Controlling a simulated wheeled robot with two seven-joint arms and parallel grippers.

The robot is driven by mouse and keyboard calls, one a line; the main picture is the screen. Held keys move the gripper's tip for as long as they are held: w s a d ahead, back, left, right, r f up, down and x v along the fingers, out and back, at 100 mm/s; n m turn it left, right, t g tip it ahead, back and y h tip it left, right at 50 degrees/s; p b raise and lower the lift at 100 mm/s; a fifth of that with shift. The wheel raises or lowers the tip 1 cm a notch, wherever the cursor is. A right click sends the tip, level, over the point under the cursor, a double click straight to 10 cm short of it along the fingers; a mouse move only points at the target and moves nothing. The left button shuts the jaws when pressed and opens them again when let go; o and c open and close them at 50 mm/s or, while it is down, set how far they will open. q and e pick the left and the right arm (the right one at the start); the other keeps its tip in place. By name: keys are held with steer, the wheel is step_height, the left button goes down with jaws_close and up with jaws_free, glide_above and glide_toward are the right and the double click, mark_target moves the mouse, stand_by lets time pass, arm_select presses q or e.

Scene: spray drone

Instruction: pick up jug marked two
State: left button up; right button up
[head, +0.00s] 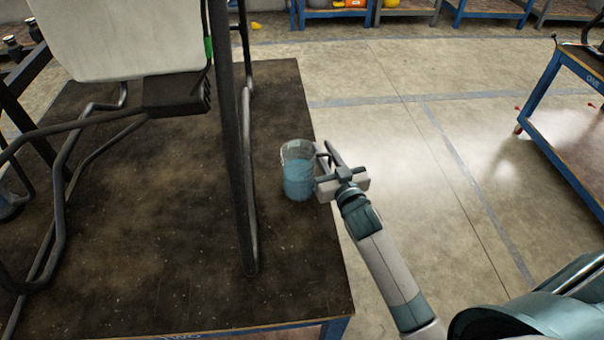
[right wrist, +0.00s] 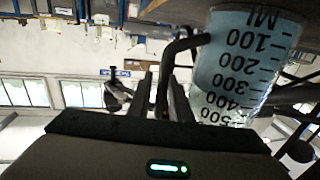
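A clear jug with blue liquid (head: 298,175) stands upright near the right edge of the dark table. Its dark handle points right. In the right wrist view the jug (right wrist: 240,65) appears upside down, with black ML graduations; I see no number two on it. My right gripper (head: 332,163) is at the handle, and its fingers (right wrist: 163,98) sit close together on both sides of the handle bar, seemingly shut on it. Whether the jug's base touches the table is unclear. My left gripper is not in view.
The dark table (head: 190,270) has lettering on its front edge that seems to read TWO. A drone frame with a white tank (head: 125,35) stands on it, one black leg (head: 236,150) just left of the jug. Clear floor lies right, with a blue-legged table (head: 548,90) beyond.

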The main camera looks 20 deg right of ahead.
jaws_close()
stand_by(1.3)
